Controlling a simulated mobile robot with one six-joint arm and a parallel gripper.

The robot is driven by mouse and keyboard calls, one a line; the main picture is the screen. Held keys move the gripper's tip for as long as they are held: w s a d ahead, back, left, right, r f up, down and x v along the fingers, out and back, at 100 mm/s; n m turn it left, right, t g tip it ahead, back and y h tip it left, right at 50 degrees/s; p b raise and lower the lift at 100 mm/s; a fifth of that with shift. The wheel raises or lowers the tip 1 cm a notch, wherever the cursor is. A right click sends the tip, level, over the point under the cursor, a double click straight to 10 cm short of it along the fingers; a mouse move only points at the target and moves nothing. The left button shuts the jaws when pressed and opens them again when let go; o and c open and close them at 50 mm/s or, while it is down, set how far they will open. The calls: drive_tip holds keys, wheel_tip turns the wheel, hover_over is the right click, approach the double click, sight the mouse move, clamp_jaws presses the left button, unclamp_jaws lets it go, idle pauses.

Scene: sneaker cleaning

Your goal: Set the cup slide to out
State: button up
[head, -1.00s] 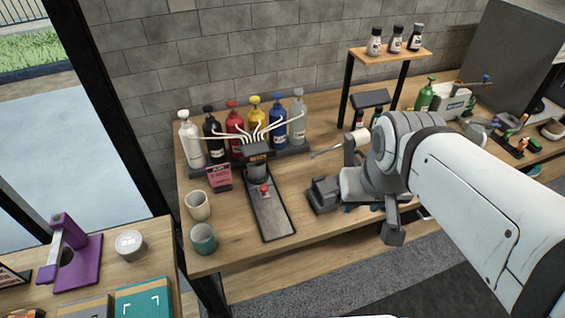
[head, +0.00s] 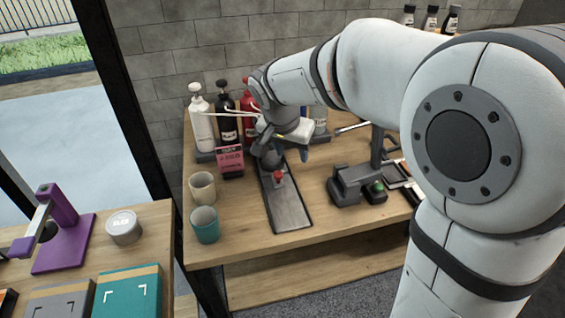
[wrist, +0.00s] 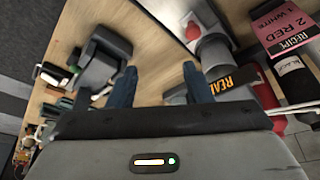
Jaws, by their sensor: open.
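The cup slide, with a red knob (head: 278,176) and a grey round holder (wrist: 213,50), sits at the back end of its dark-framed metal track (head: 287,208), close under the dispenser. My gripper (head: 285,152) is above the dispenser head and hides much of it. In the wrist view my gripper (wrist: 160,82) has its two dark fingers spread, with nothing between them. The red knob also shows in the wrist view (wrist: 192,32), beyond the right finger. The dispenser's display (wrist: 235,80), reading "REA…", is partly hidden by that finger.
Pump bottles (head: 202,122) stand in a row behind the dispenser, beside a pink recipe card (head: 229,160). A beige cup (head: 202,187) and a teal cup (head: 205,224) stand left of the track. A grey device (head: 350,184) stands right of it. The track's front part is clear.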

drive_tip(key=m+b, duration=0.1)
drive_tip(key=b, duration=0.1)
approach(278, 172)
drive_tip(key=f, duration=0.1)
drive_tip(key=x, duration=0.7)
drive_tip(key=shift+w+d+f, duration=0.1)
drive_tip(key=shift+w+f, duration=0.05)
drive_tip(key=shift+f, duration=0.1)
clamp_jaws()
